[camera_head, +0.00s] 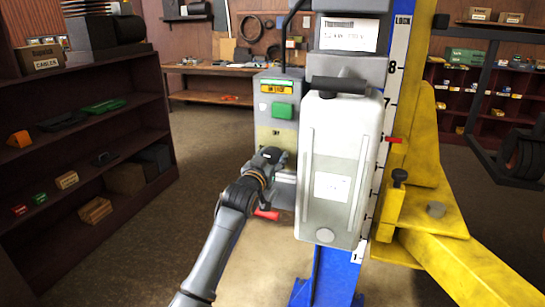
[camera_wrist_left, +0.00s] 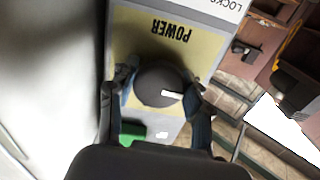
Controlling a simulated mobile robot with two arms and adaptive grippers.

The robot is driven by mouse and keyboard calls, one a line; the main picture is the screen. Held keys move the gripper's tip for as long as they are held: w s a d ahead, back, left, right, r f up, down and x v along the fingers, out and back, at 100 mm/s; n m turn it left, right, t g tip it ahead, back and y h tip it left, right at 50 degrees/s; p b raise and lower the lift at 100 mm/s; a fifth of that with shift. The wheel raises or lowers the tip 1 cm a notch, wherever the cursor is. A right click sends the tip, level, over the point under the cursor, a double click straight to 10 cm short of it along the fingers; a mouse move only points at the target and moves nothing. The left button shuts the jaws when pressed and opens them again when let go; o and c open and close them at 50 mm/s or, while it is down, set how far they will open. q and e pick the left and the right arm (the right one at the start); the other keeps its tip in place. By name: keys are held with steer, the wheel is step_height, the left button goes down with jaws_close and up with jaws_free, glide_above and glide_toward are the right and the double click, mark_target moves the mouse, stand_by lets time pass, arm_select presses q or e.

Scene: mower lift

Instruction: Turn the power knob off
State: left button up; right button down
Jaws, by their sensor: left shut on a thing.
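The power knob (camera_wrist_left: 160,85) is a dark round knob with a white pointer mark. It sits on a yellow panel under the word POWER, which appears upside down in the left wrist view. My left gripper (camera_wrist_left: 158,96) is shut on the knob, with one finger on each side of it. In the head view the left gripper (camera_head: 272,158) is at the grey control box (camera_head: 262,100) and hides the knob. The white pointer points right in the wrist view. My right gripper is not in view.
A white tank (camera_head: 340,170) stands just right of the control box on the blue lift column (camera_head: 330,275). Yellow lift arms (camera_head: 440,225) extend at the right. A dark shelf (camera_head: 85,150) stands at the left, with open floor between.

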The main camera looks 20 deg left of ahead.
arm_select(q)
steer(key=m+p, duration=0.1)
steer(key=m, duration=0.3)
steer(key=shift+r+p, duration=0.1)
steer(key=shift+p, duration=0.3)
steer(key=m+p, duration=0.1)
steer(key=m, duration=0.4)
steer(key=shift+a, duration=0.1)
steer(key=m+p, duration=0.2)
steer(key=m, duration=0.2)
steer(key=shift+r, duration=0.1)
steer(key=shift+m+p, duration=0.6)
steer(key=shift+m, duration=1.6)
steer(key=o, duration=1.1)
steer(key=shift+o, duration=0.2)
